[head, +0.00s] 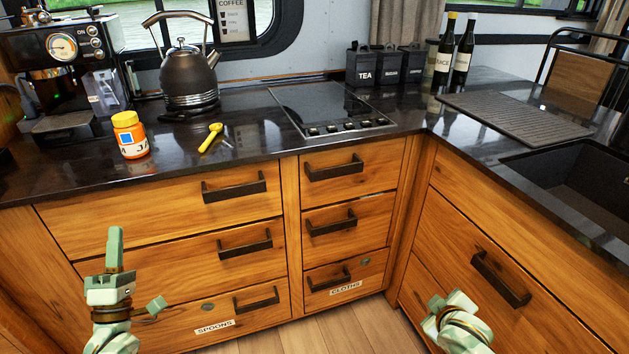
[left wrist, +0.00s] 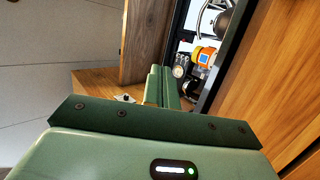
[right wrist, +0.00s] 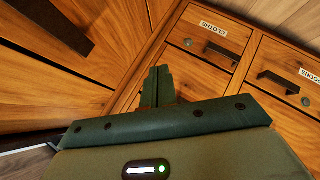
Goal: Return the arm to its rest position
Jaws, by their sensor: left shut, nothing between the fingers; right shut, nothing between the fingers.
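My left gripper (head: 115,245) is upright at the lower left of the head view, in front of the wooden drawers and below the counter edge. Its two green fingers (left wrist: 162,86) are together in the left wrist view, with nothing between them. My right arm shows at the lower right of the head view, in front of the right-hand cabinet. In the right wrist view my right gripper (right wrist: 158,86) has its fingers together and empty, with drawers beyond them. Neither gripper visibly touches anything.
An orange jar with a yellow lid (head: 131,135) and a yellow spoon (head: 210,137) are on the dark counter (head: 255,140). A kettle (head: 188,75) and coffee machine (head: 62,65) stand behind. Drawer handles (head: 234,187) stick out. The sink (head: 580,165) is at right.

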